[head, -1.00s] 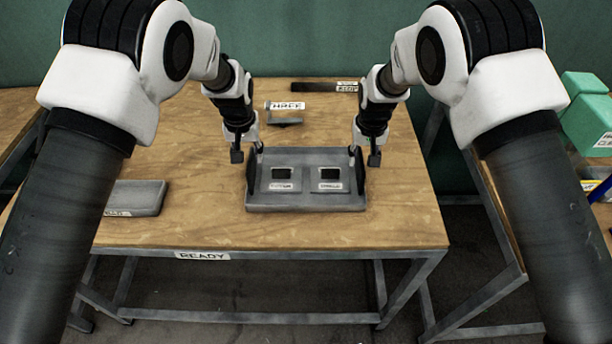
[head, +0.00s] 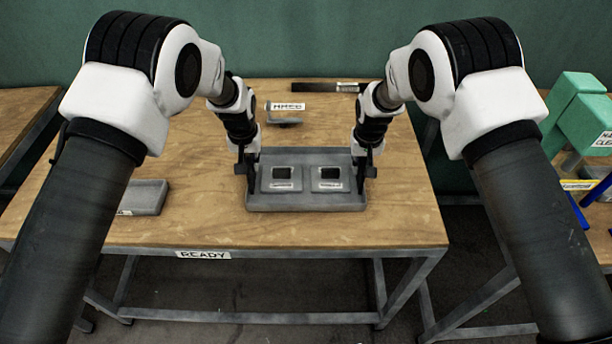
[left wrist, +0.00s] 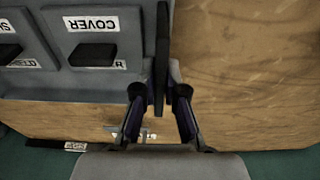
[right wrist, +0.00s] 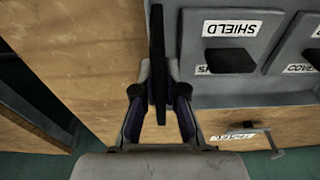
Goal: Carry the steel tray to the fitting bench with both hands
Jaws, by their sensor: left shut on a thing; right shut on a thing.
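The grey steel tray (head: 305,207) sits on the wooden bench (head: 340,232) marked READY. Two square recessed pieces lie in it, one labelled COVER (left wrist: 92,22) and one labelled SHIELD (right wrist: 232,28) in the wrist views. My left gripper (head: 248,172) is shut on the tray's left upright handle (left wrist: 162,60). My right gripper (head: 364,170) is shut on the tray's right upright handle (right wrist: 157,60). The tray looks level and seems to rest on the bench top. Which bench is the fitting bench cannot be told from these frames.
A smaller grey tray (head: 146,197) lies on the bench to the left. A labelled bracket (head: 285,121) and a dark bar (head: 325,87) lie behind the tray. Another bench (head: 25,112) stands at far left. Green boxes (head: 585,115) stand at the right.

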